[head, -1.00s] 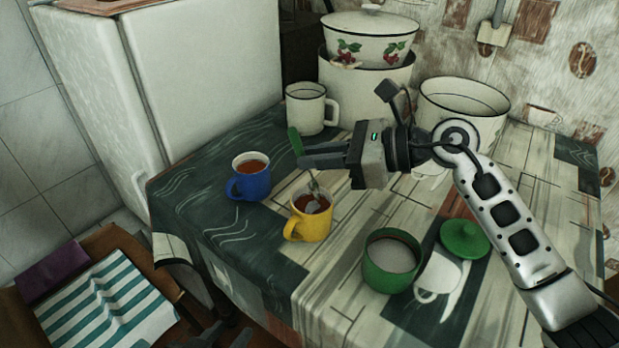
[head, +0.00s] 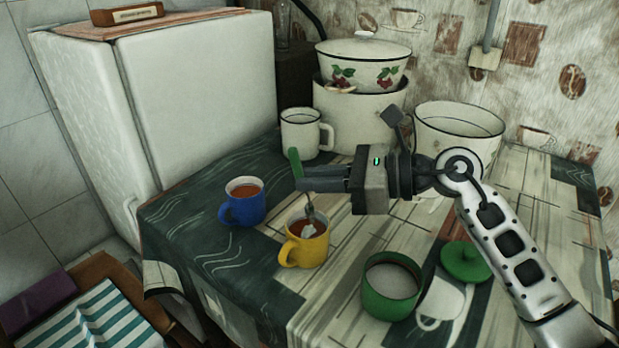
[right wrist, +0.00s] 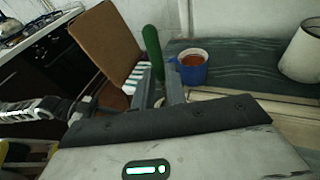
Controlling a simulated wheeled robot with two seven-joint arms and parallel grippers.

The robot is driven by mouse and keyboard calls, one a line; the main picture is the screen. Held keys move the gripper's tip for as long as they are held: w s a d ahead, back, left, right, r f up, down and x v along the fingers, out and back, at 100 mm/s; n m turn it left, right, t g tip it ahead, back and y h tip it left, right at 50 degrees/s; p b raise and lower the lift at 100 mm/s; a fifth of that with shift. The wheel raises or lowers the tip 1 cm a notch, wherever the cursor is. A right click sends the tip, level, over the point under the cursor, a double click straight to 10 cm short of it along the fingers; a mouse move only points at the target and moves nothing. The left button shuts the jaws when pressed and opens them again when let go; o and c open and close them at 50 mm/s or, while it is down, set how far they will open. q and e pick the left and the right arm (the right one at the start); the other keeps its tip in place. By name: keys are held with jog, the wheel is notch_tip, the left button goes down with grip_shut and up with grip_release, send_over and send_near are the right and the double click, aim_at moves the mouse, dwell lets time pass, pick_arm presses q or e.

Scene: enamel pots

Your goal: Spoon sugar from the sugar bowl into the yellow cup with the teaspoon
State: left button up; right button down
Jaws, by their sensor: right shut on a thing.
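My right gripper (head: 322,180) is shut on the green-handled teaspoon (head: 295,163). The spoon's metal end hangs down at the yellow cup (head: 301,252), with white sugar on its bowl. The spoon bowl shows within the cup's mouth; I cannot tell whether it touches the tea. The green sugar bowl (head: 388,301) stands open to the right of the cup, with white sugar inside. In the right wrist view, the green handle (right wrist: 153,53) stands up between my fingers, and the yellow cup cannot be made out. My left gripper is not seen in the head view.
A blue cup (head: 243,208) of tea stands left of the yellow cup. The green lid (head: 465,263) lies right of the sugar bowl. A white mug (head: 298,133) and large enamel pots (head: 359,112) stand behind. The table's left front is clear.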

aim_at(299, 157)
jog(key=shift+r, duration=0.1)
jog(key=shift+r+p, duration=1.25)
jog(key=shift+r, duration=0.7)
